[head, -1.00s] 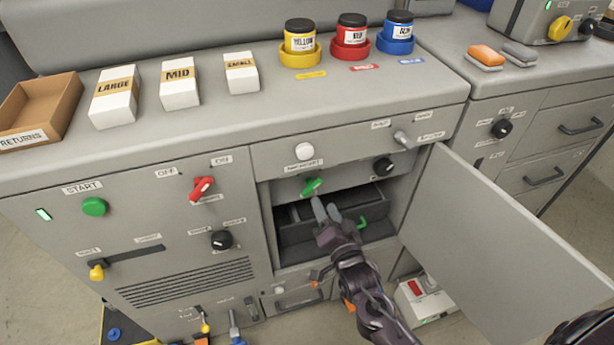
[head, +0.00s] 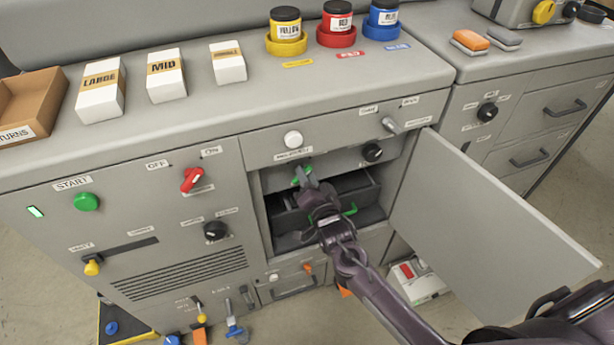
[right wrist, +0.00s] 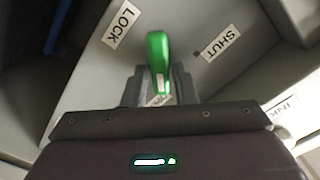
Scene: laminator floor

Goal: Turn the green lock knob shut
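The green lock knob (head: 301,175) sits on the inner panel at the top of the open cabinet bay. In the right wrist view the green knob (right wrist: 158,58) stands between a LOCK label (right wrist: 121,24) on the left and a SHUT label (right wrist: 221,42) on the right. My right gripper (head: 306,182) is at the knob and partly hides it in the head view. In the right wrist view the fingers of the right gripper (right wrist: 160,88) lie on either side of the knob's near end, with narrow gaps seeming to show. My left gripper is not in view.
The bay's door (head: 490,215) hangs open to the right of my right arm. A dark drawer (head: 360,190) with a green handle (head: 350,209) lies below the knob. A black knob (head: 372,152) is to the right and a white button (head: 293,139) above.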

